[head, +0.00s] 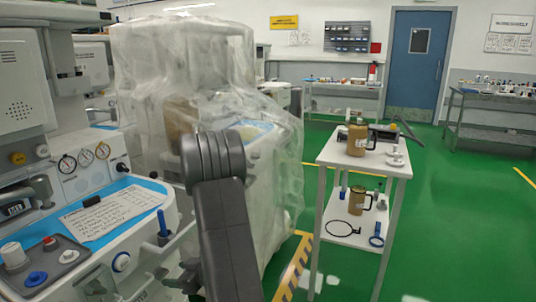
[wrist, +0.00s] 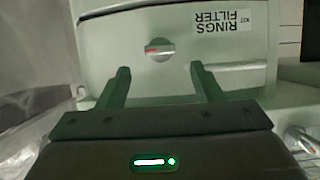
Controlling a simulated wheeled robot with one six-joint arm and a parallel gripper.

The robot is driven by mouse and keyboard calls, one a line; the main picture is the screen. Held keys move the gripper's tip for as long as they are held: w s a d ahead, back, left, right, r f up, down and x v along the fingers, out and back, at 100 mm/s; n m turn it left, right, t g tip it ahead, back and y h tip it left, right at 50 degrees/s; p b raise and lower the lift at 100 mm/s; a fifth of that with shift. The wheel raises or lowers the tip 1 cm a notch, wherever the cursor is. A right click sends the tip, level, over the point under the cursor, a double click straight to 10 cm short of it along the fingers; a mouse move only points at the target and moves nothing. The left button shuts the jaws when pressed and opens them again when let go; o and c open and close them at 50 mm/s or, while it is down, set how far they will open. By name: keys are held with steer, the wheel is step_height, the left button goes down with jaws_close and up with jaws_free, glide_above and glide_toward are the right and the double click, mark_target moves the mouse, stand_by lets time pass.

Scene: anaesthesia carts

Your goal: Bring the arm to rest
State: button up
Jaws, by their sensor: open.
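My gripper (wrist: 160,75) shows in the wrist view with its two dark fingers apart and nothing between them. Beyond the fingertips is a pale panel (wrist: 110,50) with a round knob with a red mark (wrist: 160,50). A label reading "RINGS FILTER KIT" (wrist: 222,25) is upside down at the panel's upper right. I cannot tell whether the fingers touch the panel. In the head view my dark arm (head: 225,235) rises in the middle foreground; I cannot make out the gripper there.
An anaesthesia machine (head: 95,165) with a blue worktop stands close at left. A plastic-covered machine (head: 275,190) is behind my arm. A white two-shelf cart (head: 335,155) with brown jugs stands right of centre. Green floor (head: 470,220) at right is open.

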mark_target(164, 273)
steer(key=x, duration=0.5)
steer(key=shift+w+a+f+b, duration=0.2)
steer(key=shift+a+b, duration=0.1)
steer(key=shift+b, duration=0.1)
steer(key=shift+s+r, duration=0.1)
